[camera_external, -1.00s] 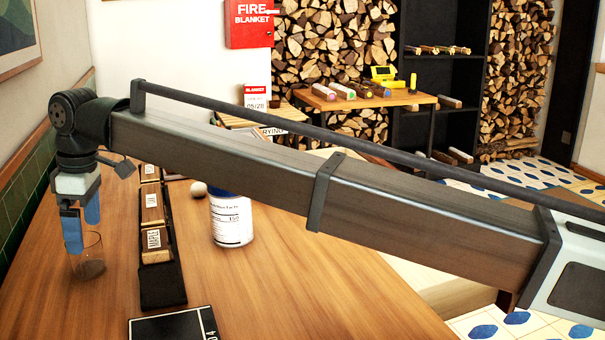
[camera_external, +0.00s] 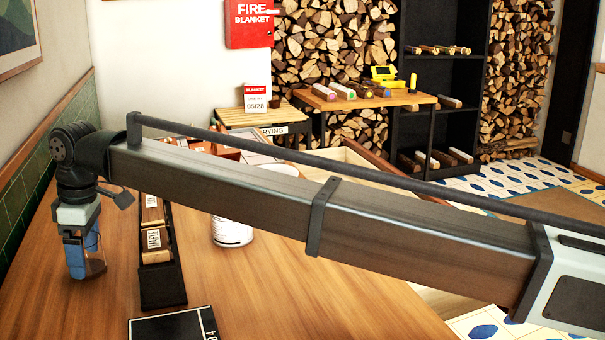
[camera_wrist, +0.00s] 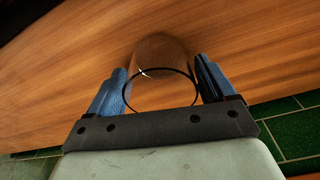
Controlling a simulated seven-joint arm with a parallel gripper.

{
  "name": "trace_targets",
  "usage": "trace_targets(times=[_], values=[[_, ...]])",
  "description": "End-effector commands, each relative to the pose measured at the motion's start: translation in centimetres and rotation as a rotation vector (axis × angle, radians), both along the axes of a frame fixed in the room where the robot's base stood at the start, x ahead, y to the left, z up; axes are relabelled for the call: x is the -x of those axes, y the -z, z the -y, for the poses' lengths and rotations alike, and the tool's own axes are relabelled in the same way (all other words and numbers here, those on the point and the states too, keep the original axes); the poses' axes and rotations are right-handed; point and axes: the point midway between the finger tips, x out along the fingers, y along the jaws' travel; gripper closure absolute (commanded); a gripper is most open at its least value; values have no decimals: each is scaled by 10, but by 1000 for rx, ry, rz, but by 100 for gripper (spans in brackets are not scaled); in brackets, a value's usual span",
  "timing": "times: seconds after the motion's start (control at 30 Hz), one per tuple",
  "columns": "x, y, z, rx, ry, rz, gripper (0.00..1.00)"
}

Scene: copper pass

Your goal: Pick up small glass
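The small glass (camera_external: 97,267) is clear and stands upright on the wooden counter at the left in the external view, partly hidden by my fingers. In the wrist view the glass (camera_wrist: 160,88) shows its dark round rim between the two blue fingers. My gripper (camera_external: 83,256) points down, with one finger on each side of the glass. In the wrist view my gripper (camera_wrist: 162,88) looks open, about as wide as the rim. I cannot tell whether the fingers touch the glass.
A black tray (camera_external: 163,290) with wooden blocks lies just right of the glass. A white tub (camera_external: 232,232) stands farther right, partly behind my arm. A black card or book (camera_external: 175,326) lies at the front. Green wall tiles (camera_external: 30,205) border the counter at left.

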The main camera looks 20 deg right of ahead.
Motion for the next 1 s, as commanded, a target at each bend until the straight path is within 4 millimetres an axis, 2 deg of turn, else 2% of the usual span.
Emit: trace_targets(times=[0.03,0.5,0.77,1.0], values=[[0,0,0,0,0,0,22],[0,0,0,0,0,0,65],[0,-2,0,0,0,0,65],[0,-20,0,0,0,0,65]])
